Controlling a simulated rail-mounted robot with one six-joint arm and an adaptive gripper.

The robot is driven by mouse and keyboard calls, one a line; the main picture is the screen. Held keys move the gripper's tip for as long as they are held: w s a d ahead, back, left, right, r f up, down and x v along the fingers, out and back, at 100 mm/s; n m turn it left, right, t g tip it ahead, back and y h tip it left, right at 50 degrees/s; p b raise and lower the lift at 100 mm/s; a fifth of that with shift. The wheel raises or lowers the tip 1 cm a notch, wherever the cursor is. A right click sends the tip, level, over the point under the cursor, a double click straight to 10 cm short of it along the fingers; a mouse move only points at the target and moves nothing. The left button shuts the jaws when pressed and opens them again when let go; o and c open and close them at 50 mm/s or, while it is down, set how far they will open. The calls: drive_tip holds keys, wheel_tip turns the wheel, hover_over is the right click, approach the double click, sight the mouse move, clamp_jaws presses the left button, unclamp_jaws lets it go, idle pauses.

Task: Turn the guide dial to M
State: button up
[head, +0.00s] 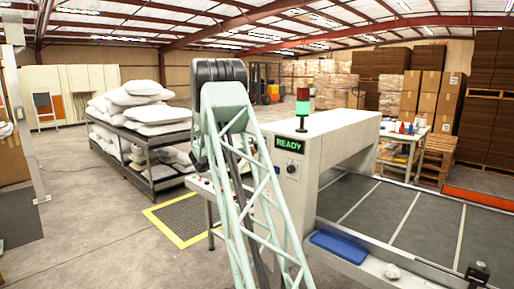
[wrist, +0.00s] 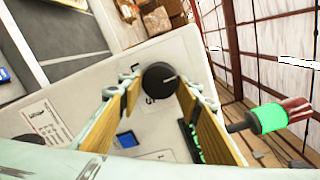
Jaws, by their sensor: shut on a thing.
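The guide dial (wrist: 158,78) is a round black knob with a white pointer line, on the pale machine panel. In the wrist view its pointer aims to the right of the picture. Small dark letters show beside the dial; one at its lower left looks like an S, and I cannot make out an M. My gripper (wrist: 160,84) is shut on the dial, with one wood-coloured finger on each side of it. In the head view my own arm stands in front of the machine and hides my gripper.
The machine (head: 335,128) carries a green READY display (head: 289,144) and a stack light (head: 302,108) lit green. Its belt (head: 370,205) runs to the right, with a blue tray (head: 338,246) at its edge. A rack of white pillows (head: 140,108) stands left, with open floor in front.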

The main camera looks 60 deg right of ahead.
drive_tip(key=shift+f+m+t, duration=0.1)
drive_tip(key=shift+m+t, duration=0.2)
drive_tip(key=shift+m, duration=3.3)
drive_tip(key=o, duration=0.9)
drive_tip(key=shift+a, duration=0.1)
drive_tip(key=shift+w+a, duration=0.15)
drive_tip(key=shift+a, duration=1.8)
drive_tip(key=shift+w+a, duration=0.2)
drive_tip(key=shift+a, duration=1.8)
drive_tip(key=shift+w+a, duration=0.15)
drive_tip(key=shift+a, duration=1.8)
